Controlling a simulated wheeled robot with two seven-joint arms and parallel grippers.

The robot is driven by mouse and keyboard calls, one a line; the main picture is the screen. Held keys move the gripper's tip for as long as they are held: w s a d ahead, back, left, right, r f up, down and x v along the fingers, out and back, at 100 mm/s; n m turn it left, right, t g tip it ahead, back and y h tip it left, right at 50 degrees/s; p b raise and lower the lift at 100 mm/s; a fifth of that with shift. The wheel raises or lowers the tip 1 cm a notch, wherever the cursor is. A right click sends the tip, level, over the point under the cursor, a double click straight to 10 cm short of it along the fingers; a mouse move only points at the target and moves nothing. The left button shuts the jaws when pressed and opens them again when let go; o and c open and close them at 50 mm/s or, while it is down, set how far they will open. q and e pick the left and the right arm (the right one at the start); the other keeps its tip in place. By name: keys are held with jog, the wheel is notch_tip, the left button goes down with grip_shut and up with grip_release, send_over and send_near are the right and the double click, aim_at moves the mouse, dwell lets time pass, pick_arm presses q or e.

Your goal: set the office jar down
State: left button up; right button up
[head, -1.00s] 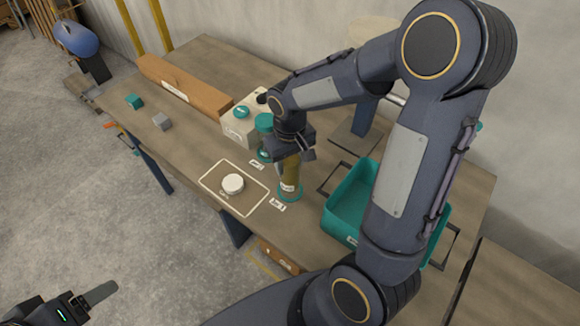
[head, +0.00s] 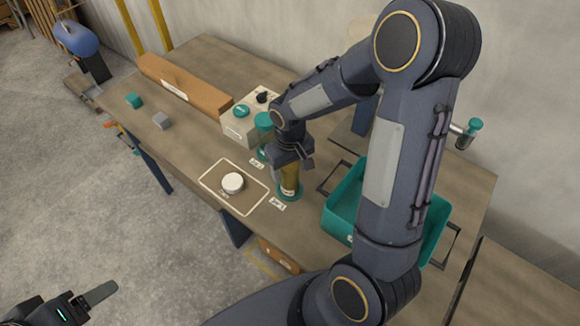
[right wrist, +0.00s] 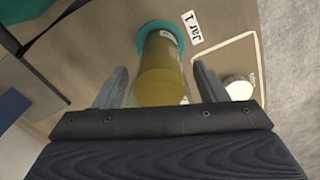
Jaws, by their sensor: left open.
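The office jar, an amber-yellow cylinder (head: 289,180), stands upright at a teal ring (head: 279,197) labelled "Jar 1" on the workbench. In the right wrist view the jar (right wrist: 160,80) rises between my fingers, with the ring (right wrist: 146,30) around its base. My right gripper (head: 292,164) is over the jar and hides its top in the head view. In the right wrist view my right gripper (right wrist: 158,88) is open, with a gap on each side of the jar. My left gripper (head: 92,298) is open and empty at the lower left, away from the bench.
A white round piece (head: 233,182) sits in an outlined area left of the jar. A teal bin (head: 340,220) is to the right. Behind are a cream box with a teal button (head: 236,128) and an orange-brown beam (head: 190,90). Small teal (head: 134,101) and grey (head: 161,121) blocks lie left.

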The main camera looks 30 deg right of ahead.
jog(key=shift+r, duration=0.15)
notch_tip(320, 180, up, 11)
jog(key=s+a+r+t+y, duration=0.2)
jog(key=s, duration=0.6)
jog(key=s+a+r+m+t+y, duration=0.1)
jog(key=s+a+r+t, duration=0.1)
jog(key=s, duration=0.6)
jog(key=shift+s+r+m+t+y+p, duration=0.35)
jog(key=shift+r+t+y+p, duration=0.1)
jog(key=shift+r+t, duration=0.35)
